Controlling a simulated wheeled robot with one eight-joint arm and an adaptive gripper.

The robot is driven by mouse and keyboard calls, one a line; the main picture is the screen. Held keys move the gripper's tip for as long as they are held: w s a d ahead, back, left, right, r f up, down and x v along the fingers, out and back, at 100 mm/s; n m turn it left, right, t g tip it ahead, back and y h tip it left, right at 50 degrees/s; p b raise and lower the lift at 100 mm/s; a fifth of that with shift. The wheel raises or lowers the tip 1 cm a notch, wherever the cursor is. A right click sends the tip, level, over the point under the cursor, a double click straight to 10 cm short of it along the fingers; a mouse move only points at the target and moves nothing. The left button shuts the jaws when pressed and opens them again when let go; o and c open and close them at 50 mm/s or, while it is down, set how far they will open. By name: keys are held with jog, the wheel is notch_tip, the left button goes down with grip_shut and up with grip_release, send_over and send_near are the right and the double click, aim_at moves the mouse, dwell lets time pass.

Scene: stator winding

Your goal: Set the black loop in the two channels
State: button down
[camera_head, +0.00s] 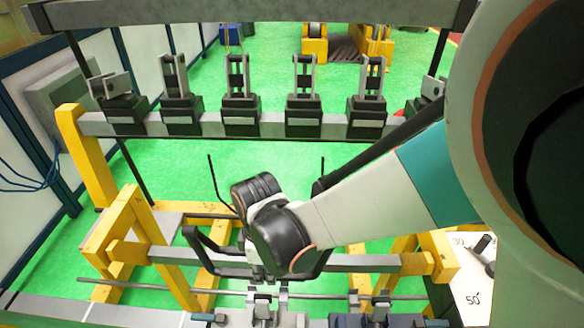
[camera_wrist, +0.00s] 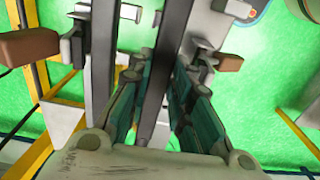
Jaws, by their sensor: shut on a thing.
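In the wrist view, the teal-padded fingers of my gripper (camera_wrist: 157,85) are closed on a long dark bar that runs up the picture between them. This bar appears to be part of the black loop (camera_wrist: 160,45). In the head view, my black wrist (camera_head: 285,240) is above the middle of the lower beam and hides the fingers and the grip. Thin black rods stand up left (camera_head: 213,178) and right of my wrist; I cannot tell whether they belong to the loop. I cannot clearly make out the two channels; the loop's seating is hidden.
A grey beam (camera_head: 272,130) with several upright clamps crosses behind my gripper. A yellow frame (camera_head: 133,235) supports a lower grey beam (camera_head: 350,263). More clamps (camera_head: 262,307) sit along the front edge. A grey bar crosses the top. Green floor shows between the beams.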

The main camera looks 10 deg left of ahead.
jog(key=shift+f, duration=0.25)
notch_tip(320, 180, down, 5)
jog(key=b, duration=0.3)
jog(key=shift+r, duration=0.2)
jog(key=shift+d+f+b, duration=0.15)
jog(key=shift+d+b, duration=0.05)
jog(key=shift+b, duration=0.2)
jog(key=shift+f, duration=0.15)
dwell(0.5)
jog(key=shift+f+b, duration=1.55)
jog(key=shift+b, duration=0.15)
jog(key=shift+f, duration=0.15)
